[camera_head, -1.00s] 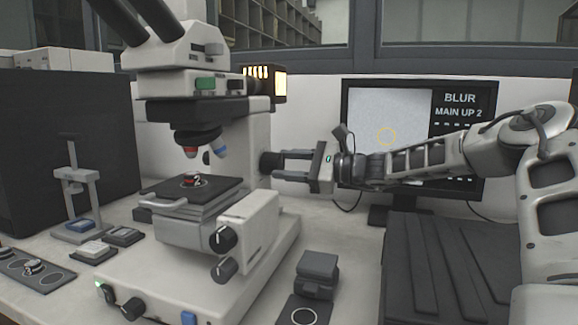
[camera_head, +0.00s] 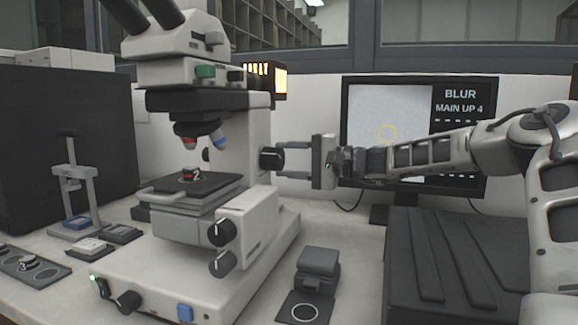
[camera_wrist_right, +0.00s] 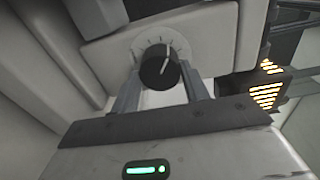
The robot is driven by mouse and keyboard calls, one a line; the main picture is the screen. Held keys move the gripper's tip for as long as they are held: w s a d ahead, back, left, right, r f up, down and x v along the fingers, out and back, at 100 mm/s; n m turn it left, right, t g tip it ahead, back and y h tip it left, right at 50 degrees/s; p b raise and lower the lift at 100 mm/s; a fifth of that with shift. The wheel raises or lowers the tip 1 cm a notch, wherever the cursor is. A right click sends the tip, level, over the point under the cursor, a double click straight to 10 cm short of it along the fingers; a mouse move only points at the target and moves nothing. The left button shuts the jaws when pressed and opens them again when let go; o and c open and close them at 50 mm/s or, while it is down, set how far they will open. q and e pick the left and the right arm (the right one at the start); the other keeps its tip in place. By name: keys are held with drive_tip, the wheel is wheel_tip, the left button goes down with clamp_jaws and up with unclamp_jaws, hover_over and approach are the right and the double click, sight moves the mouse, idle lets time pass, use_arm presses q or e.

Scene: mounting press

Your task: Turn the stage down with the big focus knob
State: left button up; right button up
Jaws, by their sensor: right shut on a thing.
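The big focus knob (camera_head: 271,158) is a black round knob on the right side of the white microscope's column. In the right wrist view the knob (camera_wrist_right: 159,70) shows a white pointer line and tick marks around it. My right gripper (camera_head: 281,160) is shut on this knob, with one finger on each side of it. The dark stage (camera_head: 215,183) carries a small sample marked 2 (camera_head: 188,175) and sits below the objectives (camera_head: 205,138). The monitor (camera_head: 464,99) reads BLUR and MAIN UP 4. My left gripper is not in view.
Two more black knobs (camera_head: 222,233) are on the block at the microscope's lower right. A small dark device (camera_head: 317,270) and a ringed pad (camera_head: 303,311) stand in front right. A stand (camera_head: 75,190) and a tray with round places (camera_head: 28,264) are at left.

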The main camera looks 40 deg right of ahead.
drive_tip(key=n+b, duration=0.2)
drive_tip(key=n, duration=0.3)
drive_tip(key=shift+f+n+b, duration=0.1)
drive_tip(key=shift+n+b, duration=0.65)
drive_tip(key=shift+n, duration=0.65)
drive_tip(key=shift+n+b, duration=0.3)
drive_tip(key=shift+b, duration=0.05)
drive_tip(key=shift+n, duration=0.5)
drive_tip(key=shift+b, duration=0.3)
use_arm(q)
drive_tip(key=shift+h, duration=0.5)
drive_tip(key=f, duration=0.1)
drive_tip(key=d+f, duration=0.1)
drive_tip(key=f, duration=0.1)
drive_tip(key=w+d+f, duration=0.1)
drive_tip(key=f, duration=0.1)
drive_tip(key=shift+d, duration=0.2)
use_arm(e)
drive_tip(key=shift+n, duration=0.4)
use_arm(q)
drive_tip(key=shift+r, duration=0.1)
